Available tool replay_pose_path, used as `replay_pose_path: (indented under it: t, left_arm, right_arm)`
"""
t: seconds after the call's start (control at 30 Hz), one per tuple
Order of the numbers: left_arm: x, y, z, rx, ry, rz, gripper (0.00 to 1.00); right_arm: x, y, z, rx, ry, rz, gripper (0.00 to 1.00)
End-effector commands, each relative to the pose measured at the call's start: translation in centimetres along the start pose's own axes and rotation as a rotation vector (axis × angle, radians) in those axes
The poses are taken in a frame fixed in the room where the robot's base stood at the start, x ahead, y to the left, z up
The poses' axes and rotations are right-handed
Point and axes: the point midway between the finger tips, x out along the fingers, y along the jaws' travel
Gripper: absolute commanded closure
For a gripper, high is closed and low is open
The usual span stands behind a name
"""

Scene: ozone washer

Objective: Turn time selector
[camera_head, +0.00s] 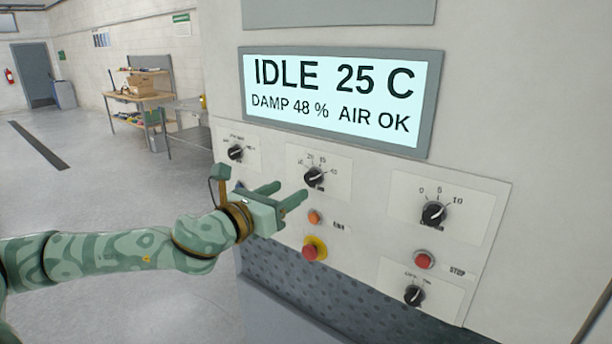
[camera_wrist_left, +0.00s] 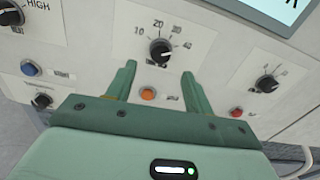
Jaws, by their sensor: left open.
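The dial marked 10, 20, 30 and 40, which looks like the time selector (camera_head: 314,178), is a black knob on a pale plate under the display. In the left wrist view the time selector (camera_wrist_left: 160,51) lies just beyond and between the fingertips. Its small name label is too blurred to read. My left gripper (camera_head: 290,191) is open and empty, its two fingers pointing at the panel just below and left of the knob. The fingers also show in the left wrist view (camera_wrist_left: 159,72), apart from the knob. My right gripper is out of view.
The display (camera_head: 340,95) reads IDLE 25 C. Another dial (camera_head: 434,214) and a red stop button (camera_head: 424,259) are to the right. An orange button (camera_head: 315,217) and a red emergency button (camera_head: 311,250) sit below. A dial (camera_head: 235,153) is at left.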

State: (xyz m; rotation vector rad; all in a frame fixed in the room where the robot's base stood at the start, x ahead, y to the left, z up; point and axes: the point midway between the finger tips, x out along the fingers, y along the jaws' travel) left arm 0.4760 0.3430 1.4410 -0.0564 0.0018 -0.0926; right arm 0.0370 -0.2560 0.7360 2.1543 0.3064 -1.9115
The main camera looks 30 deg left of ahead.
Motion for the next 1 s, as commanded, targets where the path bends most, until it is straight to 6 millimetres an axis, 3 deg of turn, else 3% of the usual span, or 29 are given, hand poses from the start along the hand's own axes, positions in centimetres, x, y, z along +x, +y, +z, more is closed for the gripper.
replay_pose_path:
  t: [0.1, 0.3, 0.5, 0.73, 0.77, 0.9, 1.0]
  left_arm:
    - [2.5, -0.2, 0.7, -0.007, -0.005, -0.002, 0.48]
    - [6.0, -0.1, 0.3, -0.001, -0.001, -0.001, 0.48]
    - [7.2, -0.1, 0.1, 0.004, 0.001, -0.002, 0.48]
    - [7.2, -0.1, 0.0, 0.005, 0.001, -0.002, 0.48]
    - [7.2, -0.1, 0.0, 0.005, 0.001, -0.002, 0.53]
    - [7.2, -0.1, 0.0, 0.005, 0.001, -0.002, 0.92]
    - [7.2, -0.1, 0.0, 0.005, 0.001, -0.001, 0.93]
  right_arm:
    - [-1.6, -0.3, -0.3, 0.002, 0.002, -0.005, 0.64]
    - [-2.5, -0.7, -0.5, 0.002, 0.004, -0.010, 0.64]
    - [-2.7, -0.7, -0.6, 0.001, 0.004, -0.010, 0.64]
    - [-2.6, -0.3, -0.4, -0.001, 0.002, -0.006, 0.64]
    - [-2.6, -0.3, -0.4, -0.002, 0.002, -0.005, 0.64]
    - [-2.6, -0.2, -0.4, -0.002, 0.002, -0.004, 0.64]
    - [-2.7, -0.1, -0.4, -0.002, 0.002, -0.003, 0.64]
